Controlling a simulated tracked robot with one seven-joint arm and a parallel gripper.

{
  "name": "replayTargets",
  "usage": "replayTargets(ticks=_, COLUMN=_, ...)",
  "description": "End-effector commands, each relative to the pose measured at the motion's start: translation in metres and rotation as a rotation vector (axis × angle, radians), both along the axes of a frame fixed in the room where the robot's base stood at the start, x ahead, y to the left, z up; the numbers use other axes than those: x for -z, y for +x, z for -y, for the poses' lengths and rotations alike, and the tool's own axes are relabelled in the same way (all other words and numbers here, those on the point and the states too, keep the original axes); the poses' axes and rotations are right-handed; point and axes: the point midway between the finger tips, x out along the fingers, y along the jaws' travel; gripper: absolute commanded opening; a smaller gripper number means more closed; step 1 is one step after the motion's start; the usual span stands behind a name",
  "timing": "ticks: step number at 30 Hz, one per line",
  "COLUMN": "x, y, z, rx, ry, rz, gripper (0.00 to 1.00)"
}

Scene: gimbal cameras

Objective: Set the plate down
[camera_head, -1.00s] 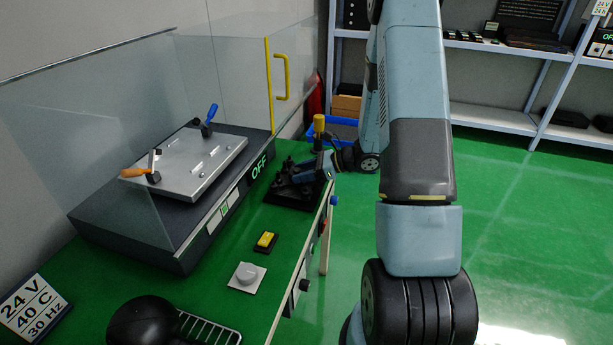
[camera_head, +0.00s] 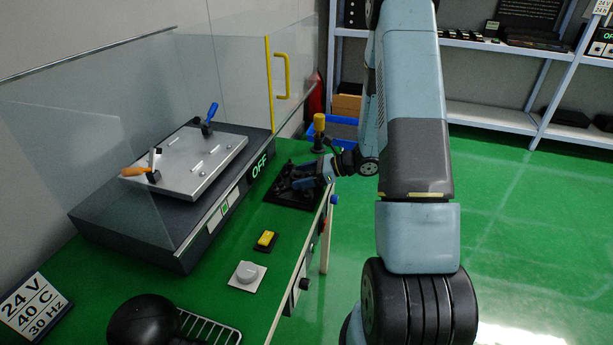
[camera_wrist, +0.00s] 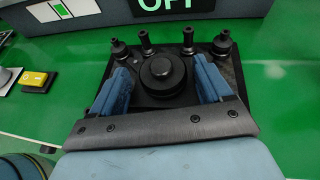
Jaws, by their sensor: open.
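The black plate (camera_wrist: 230,92) lies on the green bench top, with several upright posts along its far edge and a round black knob in its middle. In the head view the plate (camera_head: 286,200) sits near the bench's right edge, partly covered by my gripper. My gripper (camera_wrist: 166,78) is open. Its two blue fingers stand on either side of the round knob (camera_wrist: 163,72), apart from it as far as I can see. The gripper also shows in the head view (camera_head: 303,180), low over the plate.
A dark machine with a silver top plate (camera_head: 185,160) and an "OFF" display stands behind glass panels. A yellow button (camera_head: 266,239), a grey dial (camera_head: 247,273) and a black ball (camera_head: 145,322) are on the bench. Shelves stand at the back right.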

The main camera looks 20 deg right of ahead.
Motion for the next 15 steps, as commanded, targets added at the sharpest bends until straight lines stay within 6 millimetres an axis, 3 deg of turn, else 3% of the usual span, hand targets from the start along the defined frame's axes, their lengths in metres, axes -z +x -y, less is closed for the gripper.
replayTargets(ticks=7, x=-0.008, y=-0.005, z=0.014, rx=0.003, ry=0.0, rz=0.001, gripper=0.79)
replayTargets(ticks=15, x=-0.027, y=-0.025, z=0.057, rx=0.005, ry=-0.001, rz=0.002, gripper=0.79)
